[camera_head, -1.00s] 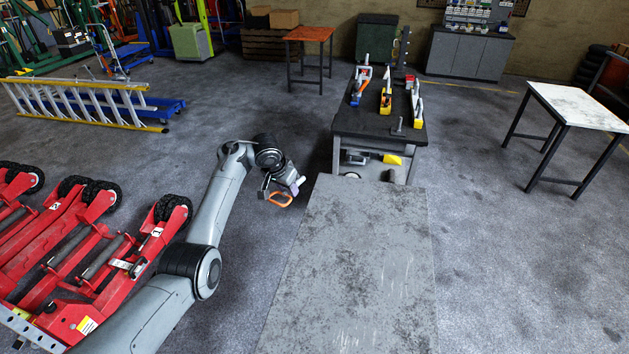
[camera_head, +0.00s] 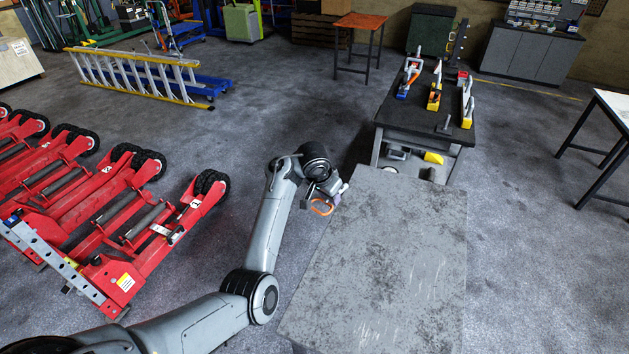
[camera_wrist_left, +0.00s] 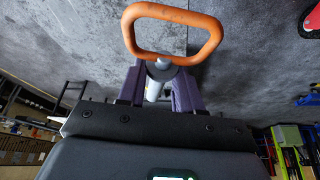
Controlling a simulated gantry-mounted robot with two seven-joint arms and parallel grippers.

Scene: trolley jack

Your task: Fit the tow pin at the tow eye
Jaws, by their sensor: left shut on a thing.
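The tow pin has an orange loop handle (camera_head: 322,213) and a pale grey shaft. My left gripper (camera_head: 325,198) is shut on it and holds it above the floor, just left of the grey bench. In the left wrist view, the pin (camera_wrist_left: 172,13) has its loop beyond the dark purple fingers (camera_wrist_left: 157,88). Its shaft lies between the fingers, pointing back towards the wrist. Red wheeled jack frames (camera_head: 140,235) stand at the left, with a perforated grey bar (camera_head: 55,262) across their near ends. I cannot make out a tow eye. My right gripper is not in view.
A worn grey bench top (camera_head: 385,260) stands right of my left gripper. A dark workbench (camera_head: 425,115) with tools stands behind it. A yellow ladder (camera_head: 140,75) lies on a blue trolley at the back left. Floor is clear between the jack frames and ladder.

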